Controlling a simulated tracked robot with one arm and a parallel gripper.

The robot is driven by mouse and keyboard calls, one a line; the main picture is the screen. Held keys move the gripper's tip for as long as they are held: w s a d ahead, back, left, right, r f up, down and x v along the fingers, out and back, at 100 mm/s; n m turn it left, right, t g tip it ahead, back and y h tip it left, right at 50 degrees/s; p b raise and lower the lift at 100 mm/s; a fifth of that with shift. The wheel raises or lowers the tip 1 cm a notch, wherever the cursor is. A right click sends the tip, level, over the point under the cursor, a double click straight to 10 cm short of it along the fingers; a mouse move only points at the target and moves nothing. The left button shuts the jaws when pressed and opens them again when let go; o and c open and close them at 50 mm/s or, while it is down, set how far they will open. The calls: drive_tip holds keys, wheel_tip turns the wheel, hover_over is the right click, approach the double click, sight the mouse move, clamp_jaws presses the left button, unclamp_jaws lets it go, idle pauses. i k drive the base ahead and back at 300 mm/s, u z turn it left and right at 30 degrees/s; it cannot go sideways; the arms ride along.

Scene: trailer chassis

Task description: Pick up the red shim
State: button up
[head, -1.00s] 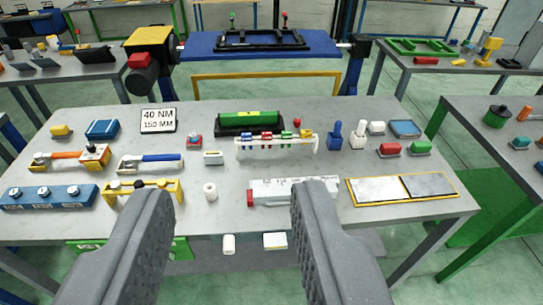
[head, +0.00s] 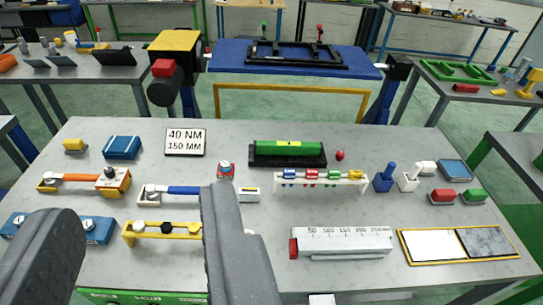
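A small red piece (head: 312,175), which looks like the red shim, sits on a white rack (head: 322,188) between a blue piece (head: 290,174) and a green piece (head: 334,175). A yellow piece (head: 355,175) is at the rack's right end. My gripper (head: 142,208) is open, with nothing seen between its fingers. It is left of the rack and nearer to me, apart from it. Its right finger covers part of the blue-handled tool (head: 170,190) and yellow holder (head: 165,229).
A red block (head: 443,196) and green block (head: 474,196) stand at the right. A long grey gauge (head: 345,243) with a red end lies in front of the rack. A green cylinder in a black cradle (head: 288,160) and a red knob (head: 340,155) are behind it.

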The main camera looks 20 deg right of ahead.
sight(310, 174)
drive_tip(key=z, duration=0.05)
drive_tip(key=i, duration=1.4)
drive_tip(key=z, duration=0.5)
